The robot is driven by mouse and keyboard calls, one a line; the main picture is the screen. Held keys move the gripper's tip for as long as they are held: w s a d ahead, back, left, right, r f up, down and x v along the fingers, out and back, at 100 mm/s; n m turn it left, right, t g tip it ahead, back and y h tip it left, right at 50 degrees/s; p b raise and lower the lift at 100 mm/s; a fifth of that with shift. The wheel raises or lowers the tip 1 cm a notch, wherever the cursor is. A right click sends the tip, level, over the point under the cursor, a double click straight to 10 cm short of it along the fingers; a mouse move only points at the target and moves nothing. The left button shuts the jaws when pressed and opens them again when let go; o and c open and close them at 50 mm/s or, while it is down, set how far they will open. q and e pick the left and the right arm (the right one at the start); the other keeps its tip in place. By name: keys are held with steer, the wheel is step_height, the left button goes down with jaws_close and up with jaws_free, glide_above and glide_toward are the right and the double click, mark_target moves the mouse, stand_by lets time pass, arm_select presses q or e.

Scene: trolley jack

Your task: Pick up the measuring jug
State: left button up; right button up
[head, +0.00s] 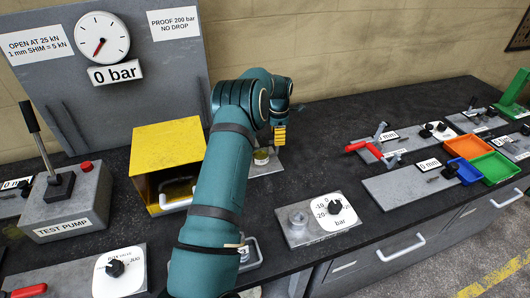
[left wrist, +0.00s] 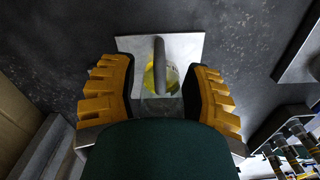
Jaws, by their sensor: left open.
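The measuring jug (head: 261,157) is a small clear vessel with yellow liquid, on a pale square plate (head: 268,168) behind my left forearm. In the left wrist view the jug (left wrist: 153,80) is seen from above, with a grey bar-like handle across it. My left gripper (head: 279,136) is open, with yellow fingers pointing down at the jug. In the left wrist view the jug lies between the two fingers of my left gripper (left wrist: 163,88); I see no contact. The jug's lower part is hidden. My right gripper is not in view.
A yellow open-fronted box (head: 166,146) stands left of the jug, close to my forearm. The test pump (head: 68,200) with its lever is further left. A valve plate (head: 318,220) lies front right. Orange (head: 466,147) and green trays are at the right. Dark bench behind the jug is clear.

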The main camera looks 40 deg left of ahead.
mark_target(277, 152)
arm_select(q)
steer(key=shift+f, duration=3.35)
steer(key=shift+c, duration=0.4)
jaws_close()
